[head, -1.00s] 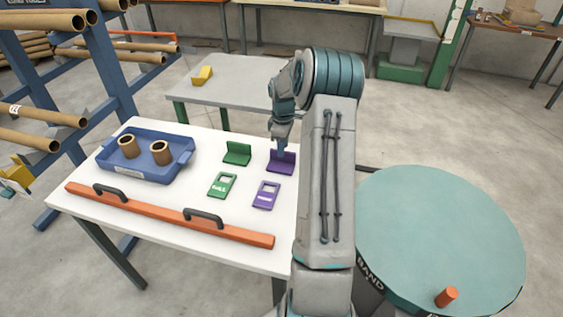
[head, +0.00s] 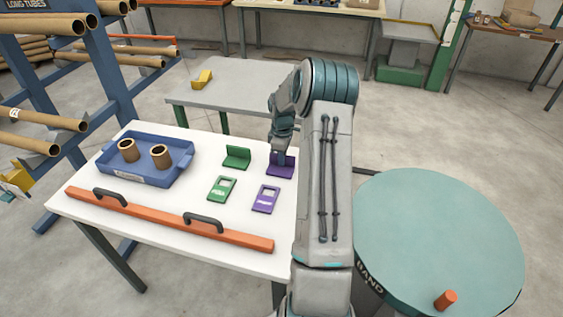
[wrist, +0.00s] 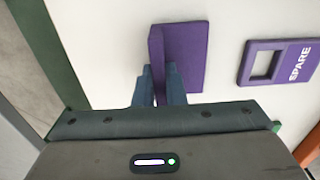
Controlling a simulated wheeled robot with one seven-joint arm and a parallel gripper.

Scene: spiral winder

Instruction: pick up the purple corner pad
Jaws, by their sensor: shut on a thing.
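The purple corner pad (head: 288,171) is an L-shaped piece on the white table, near its far right edge. In the wrist view the pad (wrist: 186,55) shows a flat face and an upright wall. My gripper (head: 279,158) has come down over the pad from above. In the wrist view the blue fingers of my gripper (wrist: 160,85) are shut on the pad's upright wall, one on each side. The pad appears to rest on the table. My gripper hides part of the pad in the head view.
A green corner pad (head: 237,157) stands to the left. A green tag (head: 221,190) and a purple tag (head: 265,199) lie nearer. A blue tray (head: 140,174) holds two tube pieces. An orange bar (head: 160,217) lies along the front. A round teal turntable (head: 440,235) is at right.

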